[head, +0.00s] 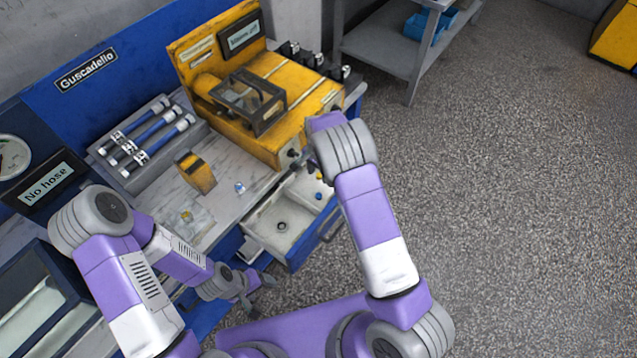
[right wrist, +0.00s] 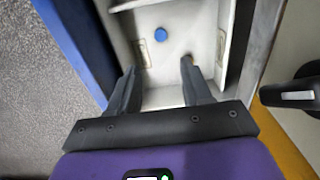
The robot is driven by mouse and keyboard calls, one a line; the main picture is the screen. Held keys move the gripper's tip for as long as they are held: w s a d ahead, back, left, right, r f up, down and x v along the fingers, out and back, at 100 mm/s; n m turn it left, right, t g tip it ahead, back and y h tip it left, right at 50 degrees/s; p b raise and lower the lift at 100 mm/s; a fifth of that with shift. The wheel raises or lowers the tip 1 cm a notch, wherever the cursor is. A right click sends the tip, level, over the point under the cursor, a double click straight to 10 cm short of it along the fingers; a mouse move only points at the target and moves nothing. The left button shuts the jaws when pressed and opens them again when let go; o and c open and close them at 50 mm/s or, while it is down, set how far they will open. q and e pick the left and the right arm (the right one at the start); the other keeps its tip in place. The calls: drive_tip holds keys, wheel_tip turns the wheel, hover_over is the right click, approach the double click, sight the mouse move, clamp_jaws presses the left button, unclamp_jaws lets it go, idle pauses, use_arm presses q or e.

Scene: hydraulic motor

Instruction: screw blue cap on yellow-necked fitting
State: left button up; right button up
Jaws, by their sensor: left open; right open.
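A small round blue cap (head: 318,196) lies in the open drawer; the right wrist view shows it as a blue disc (right wrist: 160,34) on the pale drawer floor. My right gripper (right wrist: 157,82) is open and empty, its fingers pointing into the drawer, with the cap beyond the fingertips and apart from them. In the head view my right arm largely hides that gripper. A small yellowish fitting (head: 187,216) stands on the bench top; its details are too small to tell. Another small blue and white piece (head: 240,187) stands to its right. My left gripper (head: 258,291) is open and empty in front of the bench.
The open drawer (head: 262,250) sticks out from the bench front. A yellow machine (head: 283,75) stands behind, and a yellow block (head: 195,172) stands on the bench. A rack of blue and black cylinders (head: 145,135) is at left. Floor at right is free.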

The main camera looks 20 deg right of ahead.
sight(319, 195)
drive_tip(key=shift+f+b, duration=5)
drive_tip(key=shift+f, duration=1.8)
clamp_jaws()
drive_tip(key=shift+r, duration=0.1)
drive_tip(key=shift+r+p, duration=2.2)
drive_tip(key=shift+r, duration=0.8)
